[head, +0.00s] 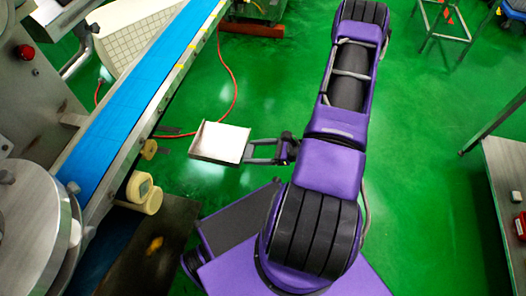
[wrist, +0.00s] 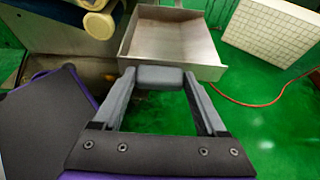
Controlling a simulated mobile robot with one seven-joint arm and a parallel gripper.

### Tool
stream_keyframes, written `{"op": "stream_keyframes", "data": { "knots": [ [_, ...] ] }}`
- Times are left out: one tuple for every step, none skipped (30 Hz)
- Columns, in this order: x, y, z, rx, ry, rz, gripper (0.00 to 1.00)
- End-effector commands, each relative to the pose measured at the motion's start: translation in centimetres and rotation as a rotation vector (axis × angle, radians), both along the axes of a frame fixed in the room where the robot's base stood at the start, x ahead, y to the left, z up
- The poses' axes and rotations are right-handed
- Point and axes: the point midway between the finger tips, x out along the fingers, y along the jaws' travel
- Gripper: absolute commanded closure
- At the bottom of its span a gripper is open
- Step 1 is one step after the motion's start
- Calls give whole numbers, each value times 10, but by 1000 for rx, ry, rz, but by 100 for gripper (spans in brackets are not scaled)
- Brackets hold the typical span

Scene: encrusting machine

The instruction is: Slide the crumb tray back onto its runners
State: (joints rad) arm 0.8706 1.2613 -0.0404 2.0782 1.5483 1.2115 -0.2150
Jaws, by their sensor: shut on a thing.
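The crumb tray (head: 219,141) is a shallow, open metal tray with low walls. It is held out in the air over the green floor, to the right of the conveyor, and looks empty. My gripper (head: 249,151) is at its right side in the head view. In the wrist view my gripper (wrist: 160,77) is shut on the tray's near edge, at a grey block between the fingertips, and the tray (wrist: 172,38) extends away beyond it. The tray is apart from the machine in the head view.
The blue conveyor belt (head: 135,95) runs diagonally along the machine at left, with yellowish knobs (head: 144,192) at its side. A red cable (head: 234,100) lies on the floor behind the tray. A white tiled box (wrist: 275,30) stands beyond. A table (head: 508,185) is at right.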

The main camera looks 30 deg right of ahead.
Motion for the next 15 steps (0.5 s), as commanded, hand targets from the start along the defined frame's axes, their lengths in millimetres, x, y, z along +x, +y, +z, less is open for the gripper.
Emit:
{"op": "stream_keyframes", "data": {
  "knots": [
    [4, 4, -1, 1, -2, 2, 95],
    [6, 6, -2, 2, -2, 2, 95],
    [9, 9, -3, 1, -2, 3, 95],
    [11, 11, -4, 1, -2, 1, 95],
    [13, 13, -4, 1, -2, 1, 95],
    [16, 16, -5, 1, -2, 3, 95],
    [18, 18, -6, 1, -2, 3, 95],
    [20, 20, -7, 1, -2, 3, 95],
    [23, 23, -8, 0, -2, 2, 95],
    [25, 25, -9, 0, -1, 3, 95],
    [27, 27, -10, 1, -2, 3, 95],
    [29, 30, -11, 0, -1, 3, 95],
    [31, 32, -11, 1, -2, 1, 95],
    [34, 34, -10, 0, -2, 2, 95],
    [37, 37, -10, 1, -3, 3, 95]
  ]
}}
